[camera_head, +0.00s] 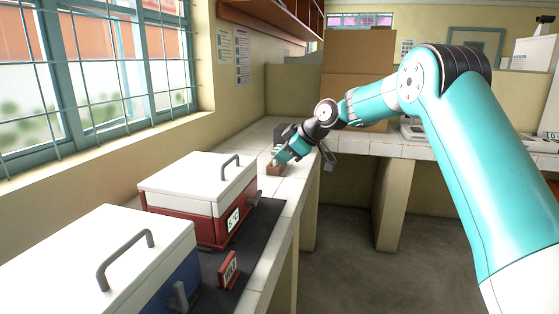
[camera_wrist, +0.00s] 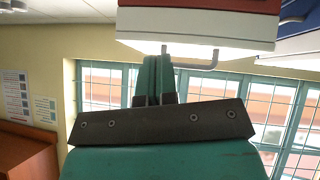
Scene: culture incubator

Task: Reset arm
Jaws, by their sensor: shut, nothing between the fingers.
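My gripper (camera_head: 280,158) is at the far end of the bench, beyond the red box with the white lid (camera_head: 200,184). In the wrist view its two teal fingers (camera_wrist: 156,60) are together, with nothing seen between them. My arm reaches in from the right and bends down to the bench. The red box shows upside down at the top of the wrist view (camera_wrist: 200,22), its handle near the fingertips in the picture. I cannot tell how far the fingers are from it.
A blue box with a white lid (camera_head: 110,262) stands nearest on the dark mat (camera_head: 258,238), with a small red sign (camera_head: 228,269) beside it. A small brown block (camera_head: 275,169) sits close to the gripper. Windows line the left wall. The floor on the right is open.

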